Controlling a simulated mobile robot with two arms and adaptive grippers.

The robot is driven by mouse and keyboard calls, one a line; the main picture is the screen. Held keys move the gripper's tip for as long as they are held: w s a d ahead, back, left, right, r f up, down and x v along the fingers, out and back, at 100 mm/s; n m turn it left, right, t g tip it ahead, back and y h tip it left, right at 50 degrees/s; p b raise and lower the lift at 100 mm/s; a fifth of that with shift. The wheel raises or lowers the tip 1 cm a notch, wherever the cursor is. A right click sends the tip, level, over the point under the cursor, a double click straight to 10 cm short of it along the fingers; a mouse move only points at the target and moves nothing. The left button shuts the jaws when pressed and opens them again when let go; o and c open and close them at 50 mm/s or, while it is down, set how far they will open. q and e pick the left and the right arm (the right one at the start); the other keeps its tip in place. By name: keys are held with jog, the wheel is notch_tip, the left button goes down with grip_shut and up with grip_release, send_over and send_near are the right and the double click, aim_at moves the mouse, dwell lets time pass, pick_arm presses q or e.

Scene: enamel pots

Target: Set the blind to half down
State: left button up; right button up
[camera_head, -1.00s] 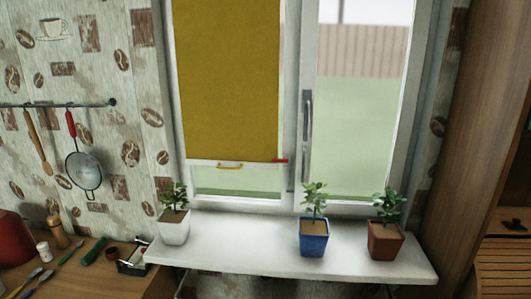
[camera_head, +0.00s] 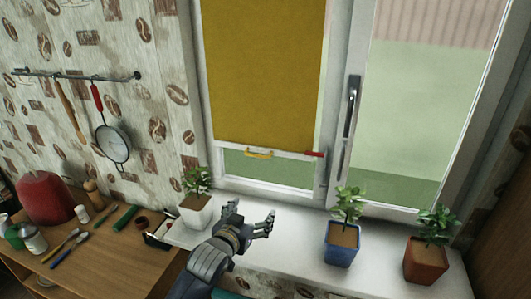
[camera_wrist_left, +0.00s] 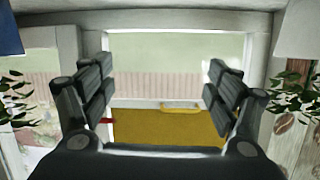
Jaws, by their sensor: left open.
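The yellow blind (camera_head: 265,80) covers most of the left window pane, leaving a strip of glass bare below it. Its pale bottom bar carries a small yellow handle (camera_head: 258,154). A red mark (camera_head: 314,154) sits at the bar's right end. My left gripper (camera_head: 250,214) is open and empty above the sill, below the handle and apart from it. In the left wrist view, which appears upside down, the blind (camera_wrist_left: 165,131) and handle (camera_wrist_left: 180,107) show between the open fingers (camera_wrist_left: 160,76). My right gripper is not in view.
On the white sill (camera_head: 290,236) stand a white potted plant (camera_head: 195,212) left of my gripper, and a blue pot (camera_head: 341,246) and a brown pot (camera_head: 426,262) to its right. A grey window handle (camera_head: 352,105) juts from the frame. A wooden counter (camera_head: 110,262) holds kitchen items.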

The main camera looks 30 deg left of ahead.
pick_arm(q)
jog(key=w+a+r+n+t+y, duration=0.1)
jog(key=w+a+r+t+y, duration=0.15)
jog(key=a+r, duration=0.4)
jog(key=shift+t+h, duration=0.25)
jog(key=shift+h, duration=0.2)
jog(key=shift+w+d+r+p+x, duration=0.1)
jog(key=shift+d+r+p+x, duration=0.3)
jog(key=shift+x, duration=1.55)
jog(key=shift+w+d+r+p+x, duration=0.15)
jog(key=shift+r+p+x, duration=0.3)
jog(key=shift+x, duration=1.5)
jog(key=shift+s+d+r+p+x, duration=0.1)
jog(key=shift+d+r+p+x, duration=0.35)
jog(key=shift+x, duration=1.5)
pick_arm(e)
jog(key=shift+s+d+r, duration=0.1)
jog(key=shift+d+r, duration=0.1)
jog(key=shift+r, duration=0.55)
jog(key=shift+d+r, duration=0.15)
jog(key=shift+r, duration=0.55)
pick_arm(q)
jog(key=shift+w+a+f, duration=0.1)
jog(key=shift+a+f, duration=0.05)
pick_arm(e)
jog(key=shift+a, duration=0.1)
